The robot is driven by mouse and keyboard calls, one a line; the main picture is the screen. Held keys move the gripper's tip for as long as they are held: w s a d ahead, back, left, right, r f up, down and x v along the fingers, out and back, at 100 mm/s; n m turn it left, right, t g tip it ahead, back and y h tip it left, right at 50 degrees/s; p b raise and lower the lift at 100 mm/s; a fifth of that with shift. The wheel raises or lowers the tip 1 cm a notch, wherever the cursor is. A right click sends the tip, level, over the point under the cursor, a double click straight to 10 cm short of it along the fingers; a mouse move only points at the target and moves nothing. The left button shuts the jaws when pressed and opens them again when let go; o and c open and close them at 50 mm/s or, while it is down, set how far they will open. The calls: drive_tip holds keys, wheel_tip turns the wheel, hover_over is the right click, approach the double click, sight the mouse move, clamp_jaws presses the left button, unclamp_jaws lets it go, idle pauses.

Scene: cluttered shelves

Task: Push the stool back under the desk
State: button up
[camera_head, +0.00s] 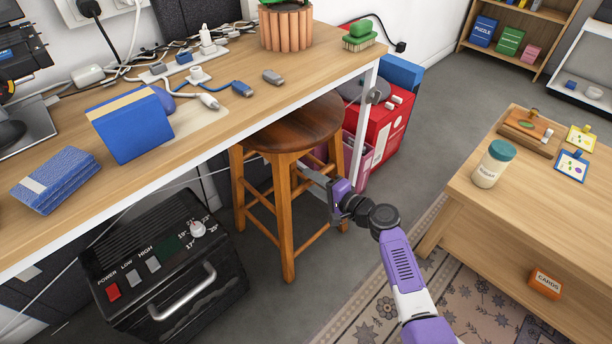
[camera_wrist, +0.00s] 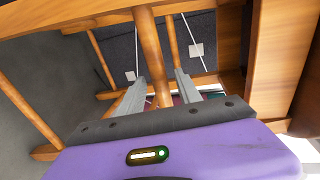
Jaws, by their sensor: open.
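The round wooden stool (camera_head: 305,125) stands upright at the desk's front edge, with part of its seat hidden by the desktop (camera_head: 235,70). The rest of the seat and several legs show in front. My gripper (camera_head: 314,178) is low at the stool's right side, below the seat, with its fingers pointing left among the legs. In the wrist view my gripper (camera_wrist: 160,80) is open, with a wooden bar of the stool (camera_wrist: 149,45) between or just beyond its fingers. I cannot tell whether they touch it.
A black heater-like box (camera_head: 165,265) stands on the floor left of the stool. A red box (camera_head: 385,125) and a white desk leg (camera_head: 359,140) are on the right. A low wooden table (camera_head: 480,200) stands farther right.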

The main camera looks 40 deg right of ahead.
drive_tip(key=shift+s+d+r+p, duration=0.1)
drive_tip(key=shift+s+r+p, duration=0.15)
drive_tip(key=shift+s, duration=0.9)
drive_tip(key=shift+s+r+p, duration=0.25)
drive_tip(key=shift+s, duration=0.85)
drive_tip(key=d+h, duration=0.1)
drive_tip(key=d+r+h, duration=0.1)
drive_tip(key=d+h, duration=0.1)
drive_tip(key=shift+s+d+r+n+g, duration=0.15)
drive_tip(key=shift+s+d+n+g, duration=0.15)
drive_tip(key=shift+s+d, duration=0.1)
drive_tip(key=s+a+r+n+y, duration=0.1)
drive_tip(key=s+a+r+n, duration=0.45)
drive_tip(key=s+a, duration=0.45)
drive_tip(key=s+a+r+n+y, duration=0.1)
drive_tip(key=s+a+r+n, duration=0.45)
drive_tip(key=s, duration=0.75)
drive_tip(key=s+a+r+n+y, duration=0.1)
drive_tip(key=s+a+r+n, duration=0.2)
drive_tip(key=s+a+n, duration=0.55)
wheel_tip(320, 180, up, 34)
drive_tip(key=s+a+m+p, duration=0.2)
drive_tip(key=p, duration=3.1)
drive_tip(key=shift+h, duration=0.3)
drive_tip(key=shift+f+m, duration=0.1)
drive_tip(key=shift+m, duration=0.15)
